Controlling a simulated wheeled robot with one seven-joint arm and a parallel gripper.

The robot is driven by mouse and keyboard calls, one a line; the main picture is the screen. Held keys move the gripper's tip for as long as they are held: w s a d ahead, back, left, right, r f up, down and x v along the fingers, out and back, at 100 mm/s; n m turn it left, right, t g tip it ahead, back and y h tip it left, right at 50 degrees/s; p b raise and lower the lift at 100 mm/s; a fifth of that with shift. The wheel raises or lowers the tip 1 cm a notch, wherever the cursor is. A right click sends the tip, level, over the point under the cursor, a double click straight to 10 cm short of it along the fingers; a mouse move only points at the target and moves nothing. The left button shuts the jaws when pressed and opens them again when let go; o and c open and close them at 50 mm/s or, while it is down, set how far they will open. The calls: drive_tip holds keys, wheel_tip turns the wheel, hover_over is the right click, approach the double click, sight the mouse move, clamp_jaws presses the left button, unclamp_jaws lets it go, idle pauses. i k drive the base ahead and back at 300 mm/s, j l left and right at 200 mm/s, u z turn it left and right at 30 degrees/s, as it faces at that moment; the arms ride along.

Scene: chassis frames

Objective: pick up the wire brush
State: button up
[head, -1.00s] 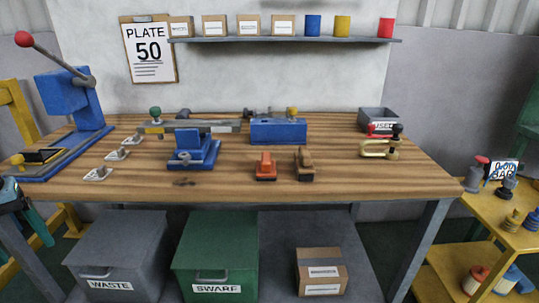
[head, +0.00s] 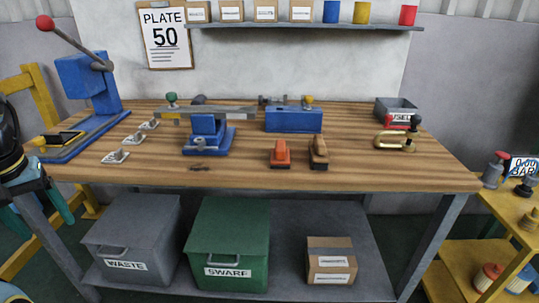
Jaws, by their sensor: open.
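The wire brush seems to be the wooden-handled brush (head: 319,153), which lies near the front of the wooden workbench (head: 400,172), right of centre. An orange-handled block or brush (head: 280,154) lies just to its left. My gripper (head: 36,214) shows at the left edge of the head view, partly cut off, with teal fingers apart. It is empty as far as I see, well left of the brush and touching nothing on the bench.
A blue vise (head: 206,136) and a blue block (head: 293,121) stand behind the brushes. A brass clamp (head: 393,142) and grey bin (head: 396,107) are at right. A lever press (head: 88,85) stands at left. The bench front is mostly clear.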

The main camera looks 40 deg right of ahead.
sight(319, 159)
drive_tip(key=l+u, duration=0.1)
drive_tip(key=l, duration=0.25)
drive_tip(key=k+l+u, duration=0.1)
drive_tip(key=l, duration=0.25)
drive_tip(key=k+l+u, duration=0.1)
drive_tip(key=l, duration=0.25)
drive_tip(key=k+l+u, duration=0.1)
drive_tip(key=l, duration=0.25)
drive_tip(key=k+l, duration=0.15)
drive_tip(key=l, duration=0.2)
drive_tip(key=u, duration=0.05)
